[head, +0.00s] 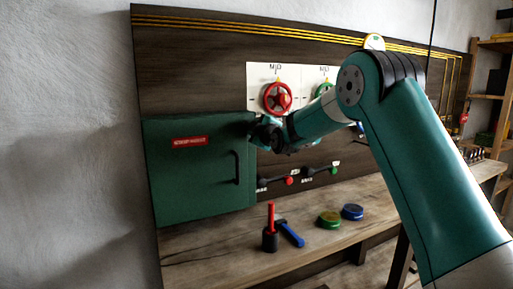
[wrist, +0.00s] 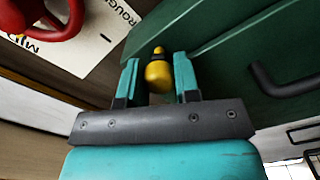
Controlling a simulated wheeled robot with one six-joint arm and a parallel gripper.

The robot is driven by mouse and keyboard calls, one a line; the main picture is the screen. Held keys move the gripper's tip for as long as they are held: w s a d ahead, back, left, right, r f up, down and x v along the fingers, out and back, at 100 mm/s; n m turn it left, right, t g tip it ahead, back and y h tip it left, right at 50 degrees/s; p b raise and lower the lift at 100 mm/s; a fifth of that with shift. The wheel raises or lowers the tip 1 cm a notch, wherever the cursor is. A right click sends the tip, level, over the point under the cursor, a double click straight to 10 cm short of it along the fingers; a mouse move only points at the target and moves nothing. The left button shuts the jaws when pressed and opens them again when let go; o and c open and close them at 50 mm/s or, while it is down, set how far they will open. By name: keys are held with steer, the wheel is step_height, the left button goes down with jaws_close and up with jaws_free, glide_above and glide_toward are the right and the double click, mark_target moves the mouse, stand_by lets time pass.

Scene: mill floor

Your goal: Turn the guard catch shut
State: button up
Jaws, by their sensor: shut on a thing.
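The guard is a green door or cover (head: 190,180) with a red label (head: 190,141) and a dark bar handle (head: 237,167). It lies flat against the dark board in the head view. The yellow guard catch (wrist: 158,74) shows in the wrist view beside the green guard's edge (wrist: 225,60). My gripper (wrist: 158,80) has its two teal fingers on either side of the catch and is shut on it. In the head view my gripper (head: 258,133) is at the guard's upper right edge, and the catch is hidden there.
Levers (head: 288,180) are below. The bench (head: 220,240) holds a red-handled tool (head: 270,230), a blue tool (head: 290,233), and green (head: 329,219) and blue (head: 352,212) discs.

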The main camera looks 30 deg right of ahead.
steer(key=n+b, duration=0.1)
steer(key=b, duration=0.1)
steer(key=n+b, duration=0.3)
steer(key=shift+f+n+b, duration=0.25)
steer(key=shift+n+b, duration=0.15)
steer(key=shift+r+n+b, duration=0.15)
steer(key=shift+n+b, duration=0.35)
steer(key=o, duration=0.9)
steer(key=s+b, duration=0.4)
steer(key=s, duration=1.3)
steer(key=shift+s, duration=0.25)
